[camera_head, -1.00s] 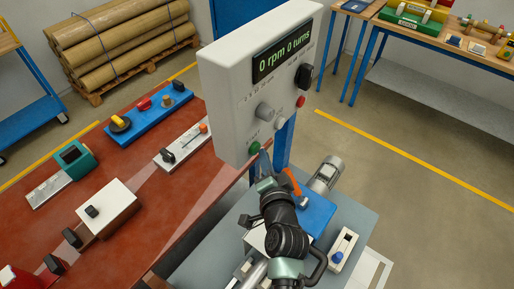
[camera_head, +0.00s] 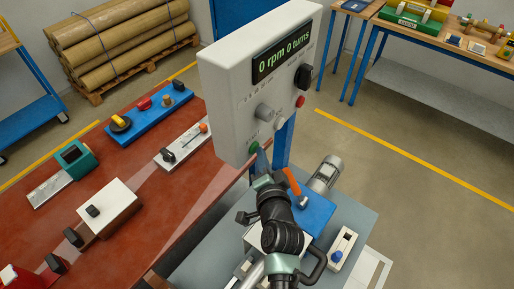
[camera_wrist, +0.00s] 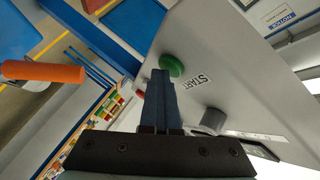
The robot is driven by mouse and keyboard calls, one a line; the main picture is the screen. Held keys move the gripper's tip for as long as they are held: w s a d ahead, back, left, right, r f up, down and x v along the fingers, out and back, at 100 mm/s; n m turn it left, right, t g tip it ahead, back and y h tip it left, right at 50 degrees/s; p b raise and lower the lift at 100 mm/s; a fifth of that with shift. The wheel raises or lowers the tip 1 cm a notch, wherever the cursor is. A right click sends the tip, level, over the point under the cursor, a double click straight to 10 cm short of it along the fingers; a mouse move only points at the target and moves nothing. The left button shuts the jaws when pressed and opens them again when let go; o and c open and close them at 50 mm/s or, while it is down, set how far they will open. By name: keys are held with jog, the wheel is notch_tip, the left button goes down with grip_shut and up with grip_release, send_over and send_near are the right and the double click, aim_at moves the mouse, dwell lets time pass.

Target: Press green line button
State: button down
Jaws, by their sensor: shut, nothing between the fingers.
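The green button (camera_head: 254,147) sits at the lower left of the front of a grey control box (camera_head: 226,105). It also shows in the wrist view (camera_wrist: 173,64), with the word START beside it. My gripper (camera_head: 260,156) is shut and empty, just below the button in the head view. In the wrist view its blue-grey fingertips (camera_wrist: 161,73) reach the button's edge and overlap it slightly. I cannot tell whether they touch it.
A grey knob (camera_head: 264,111), a white knob (camera_head: 280,122), a red button (camera_head: 300,101) and a black switch (camera_head: 304,76) share the panel. The display reads "0 rpm 0 turns". An orange handle (camera_head: 291,181) stands close right of my gripper. A red-brown table (camera_head: 150,200) lies left.

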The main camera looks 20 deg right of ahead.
jog(key=shift+s+d+b, duration=0.45)
jog(key=shift+s+b, duration=0.05)
jog(key=shift+s, duration=0.15)
jog(key=shift+f, duration=0.1)
jog(key=shift+s+d+b, duration=0.7)
jog(key=shift+s+d, duration=0.1)
jog(key=shift+s, duration=0.2)
jog(key=shift+s+d+b, duration=0.65)
jog(key=shift+s+d, duration=0.1)
jog(key=shift+s, duration=0.25)
